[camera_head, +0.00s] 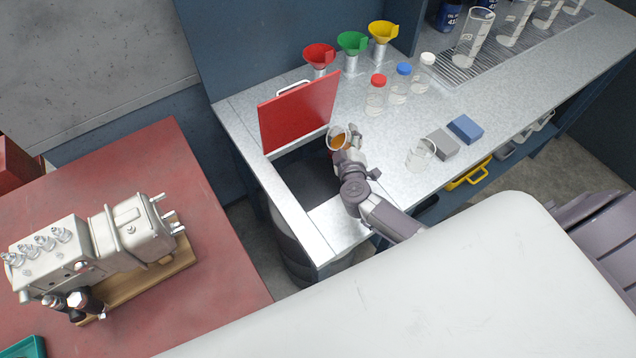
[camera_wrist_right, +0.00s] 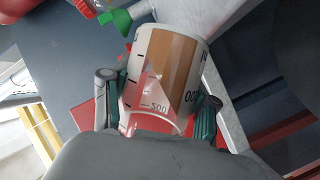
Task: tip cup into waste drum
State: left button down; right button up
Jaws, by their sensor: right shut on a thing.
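The clear graduated cup (camera_head: 336,133) holds amber liquid and is above the bench beside the right edge of the drum opening. My right gripper (camera_head: 347,152) is shut on it. In the right wrist view, the cup (camera_wrist_right: 165,60) sits between the two fingers, and its liquid line runs at a slant across the scale, so the cup looks tilted. The waste drum (camera_head: 293,238) stands under the square opening in the bench, its dark inside partly visible. The red lid (camera_head: 300,112) stands raised behind the opening. My left gripper is not in view.
Red, green and yellow funnels (camera_head: 352,43) stand at the back. Several capped bottles (camera_head: 376,95), a clear beaker (camera_head: 420,155), and grey and blue blocks (camera_head: 465,129) are on the bench to the right. A red table with an engine part (camera_head: 130,235) is at left.

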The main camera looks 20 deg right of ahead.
aim_at(334, 129)
jog(key=shift+r+n+h+b, duration=0.3)
jog(key=shift+n+b, duration=0.2)
jog(key=shift+b, duration=0.25)
jog(key=shift+a+f+n+t+h+b, duration=0.15)
jog(key=shift+f+n+t+b, duration=0.4)
jog(key=shift+b, duration=1.55)
jog(key=shift+f+n+t+h+b, duration=0.25)
jog(key=shift+n+b, duration=0.6)
jog(key=shift+b, duration=1.2)
jog(key=shift+a+r+p, duration=0.1)
jog(key=shift+r+p, duration=0.1)
jog(key=shift+p, duration=0.1)
jog(key=shift+a, duration=0.1)
jog(key=shift+a+r+n+t+p, duration=0.3)
jog(key=shift+a+n+p, duration=0.45)
jog(key=shift+n+p, duration=0.25)
jog(key=shift+r+p, duration=0.2)
jog(key=shift+p, duration=0.2)
jog(key=shift+a+r+n+t+p, duration=0.25)
jog(key=shift+r+n+p, duration=0.55)
jog(key=shift+p, duration=0.55)
jog(key=shift+a+r+n+t+p, duration=0.15)
jog(key=shift+r+n+t+p, duration=0.15)
jog(key=shift+n+p, duration=0.3)
